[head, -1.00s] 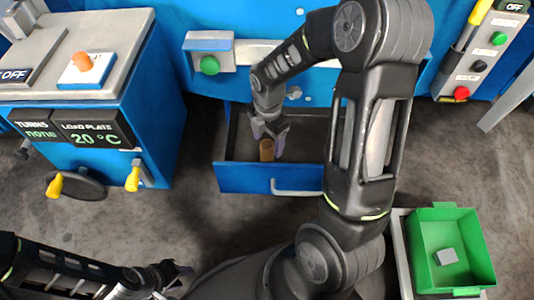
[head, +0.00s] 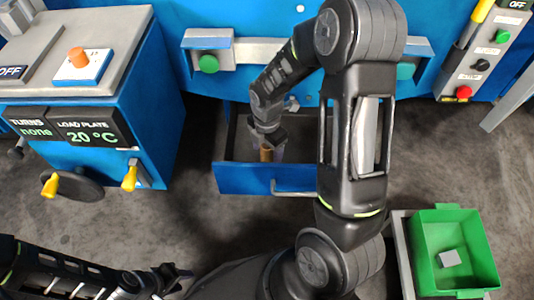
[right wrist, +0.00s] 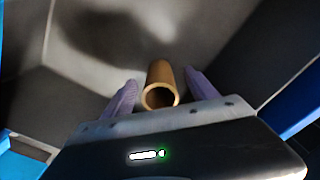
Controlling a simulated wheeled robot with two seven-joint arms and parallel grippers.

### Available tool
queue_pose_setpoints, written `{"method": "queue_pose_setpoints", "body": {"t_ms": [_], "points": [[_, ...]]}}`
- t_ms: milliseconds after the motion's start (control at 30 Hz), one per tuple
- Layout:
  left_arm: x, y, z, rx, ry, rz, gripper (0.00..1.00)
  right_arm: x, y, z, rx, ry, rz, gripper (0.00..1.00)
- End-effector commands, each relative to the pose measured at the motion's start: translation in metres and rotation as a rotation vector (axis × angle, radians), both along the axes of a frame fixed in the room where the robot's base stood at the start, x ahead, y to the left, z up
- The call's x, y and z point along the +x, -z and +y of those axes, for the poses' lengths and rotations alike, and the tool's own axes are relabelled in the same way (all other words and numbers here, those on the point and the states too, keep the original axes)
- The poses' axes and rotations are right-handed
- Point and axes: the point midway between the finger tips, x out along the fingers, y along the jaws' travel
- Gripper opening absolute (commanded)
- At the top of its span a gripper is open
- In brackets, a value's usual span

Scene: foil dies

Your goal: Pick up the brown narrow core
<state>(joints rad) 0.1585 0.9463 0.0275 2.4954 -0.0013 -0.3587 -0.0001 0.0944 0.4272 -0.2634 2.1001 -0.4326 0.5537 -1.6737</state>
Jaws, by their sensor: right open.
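The brown narrow core (head: 266,154) is a short hollow tube standing in the open blue drawer. In the right wrist view the core (right wrist: 161,84) shows its round open end, between the two purple fingers. My right gripper (head: 266,148) is over the core in the drawer, its fingers apart on either side of it; in the right wrist view the gripper (right wrist: 158,90) is open, with a gap visible to the fingers. My left gripper (head: 172,280) is at the lower left, away from the drawer; its jaws are too small to judge.
A green bin (head: 425,255) with a grey block (head: 449,258) stands at lower right. A blue cabinet (head: 155,120) with knobs stands at left. Bare floor lies between.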

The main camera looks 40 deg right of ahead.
Motion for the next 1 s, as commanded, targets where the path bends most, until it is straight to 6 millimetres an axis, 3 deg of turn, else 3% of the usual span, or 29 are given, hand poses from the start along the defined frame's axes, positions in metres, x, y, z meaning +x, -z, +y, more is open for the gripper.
{"method": "queue_pose_setpoints", "body": {"t_ms": [233, 1000], "points": [[0.0000, 0.0000, 0.0000, 0.000, 0.000, 0.000, 0.36, 0.0000, -0.0001, 0.0000, 0.000, 0.000, 0.000, 0.66], [0.0000, 0.0000, 0.0000, 0.000, 0.000, 0.000, 0.36, 0.0000, -0.0001, 0.0000, 0.000, 0.000, 0.000, 0.03]]}}
